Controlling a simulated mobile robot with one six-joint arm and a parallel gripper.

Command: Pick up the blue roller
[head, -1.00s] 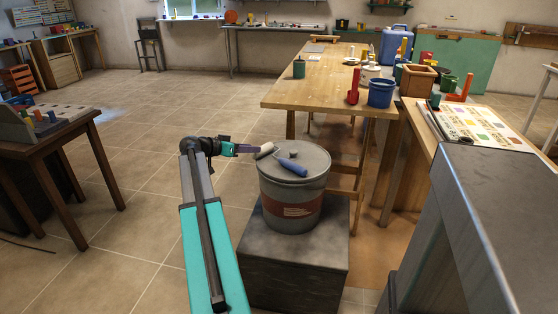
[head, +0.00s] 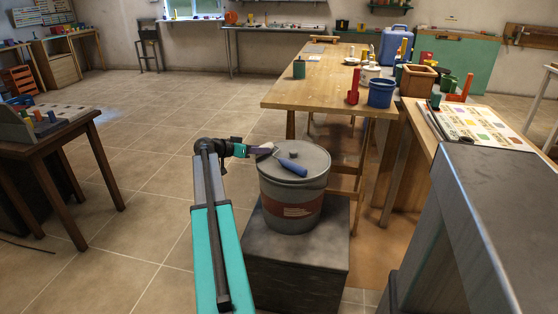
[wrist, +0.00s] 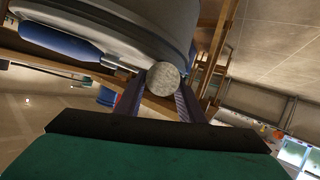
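The blue roller (head: 292,166) lies on the lid of a grey bucket (head: 293,215). Its pale roller head points left past the lid's edge, and its blue handle lies across the lid. My gripper (head: 264,151) is at the pale head, left of the bucket. In the wrist view, the round end of the roller head (wrist: 163,78) shows between the two dark fingertips of my gripper (wrist: 161,86). The fingers look open around it, with a slim gap at the left. The blue handle (wrist: 62,42) shows at upper left there, still against the lid.
The bucket stands on a dark grey block (head: 295,262). A wooden workbench (head: 330,90) with a blue cup (head: 381,94), a red block and other items stands behind it. A dark table (head: 45,142) is at the left. Tiled floor between is clear.

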